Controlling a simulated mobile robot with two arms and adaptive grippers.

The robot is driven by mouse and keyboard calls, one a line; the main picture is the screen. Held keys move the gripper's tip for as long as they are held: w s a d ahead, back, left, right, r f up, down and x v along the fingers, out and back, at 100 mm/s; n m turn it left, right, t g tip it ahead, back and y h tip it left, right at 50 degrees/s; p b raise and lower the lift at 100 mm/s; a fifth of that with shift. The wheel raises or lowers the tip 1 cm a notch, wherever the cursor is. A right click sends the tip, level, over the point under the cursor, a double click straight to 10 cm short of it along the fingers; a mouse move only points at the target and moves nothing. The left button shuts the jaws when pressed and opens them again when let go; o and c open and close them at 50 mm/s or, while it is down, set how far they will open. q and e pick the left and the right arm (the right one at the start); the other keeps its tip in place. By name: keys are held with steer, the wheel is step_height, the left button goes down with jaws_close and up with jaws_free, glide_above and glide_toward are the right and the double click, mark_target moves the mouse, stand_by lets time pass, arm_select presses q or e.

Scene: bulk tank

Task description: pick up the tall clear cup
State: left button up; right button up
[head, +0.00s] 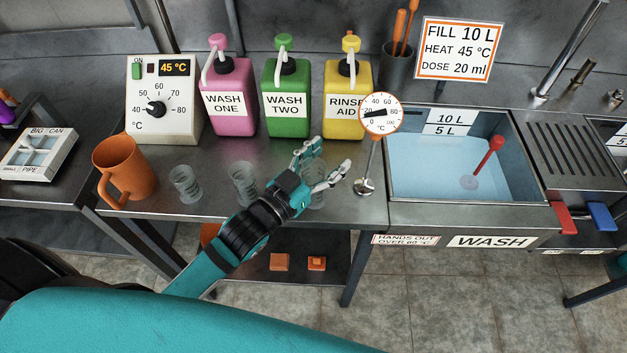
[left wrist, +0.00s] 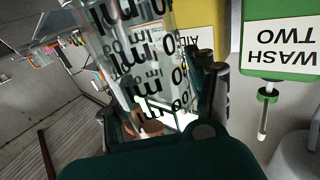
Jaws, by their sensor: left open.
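A clear measuring cup with dark printed graduations (left wrist: 140,45) fills the upper middle of the left wrist view, between my left gripper's fingers (left wrist: 160,105). In the head view this cup (head: 317,197) is mostly hidden behind my left gripper (head: 326,161). The gripper is open, with one finger on either side of the cup; I cannot tell whether they touch it. Two other clear cups stand on the steel counter to the left, one at the far left (head: 186,184) and one in the middle (head: 243,181). My right gripper is not in view.
An orange jug (head: 130,165) stands left of the cups. Pink (head: 229,110), green (head: 285,115) and yellow (head: 347,78) pump bottles stand behind. A dial thermometer (head: 380,114) on a stand is close right of my gripper, beside the water-filled sink (head: 430,205).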

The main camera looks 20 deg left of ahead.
arm_select(q)
steer(key=shift+c, duration=0.4)
jaws_close()
stand_by(0.4)
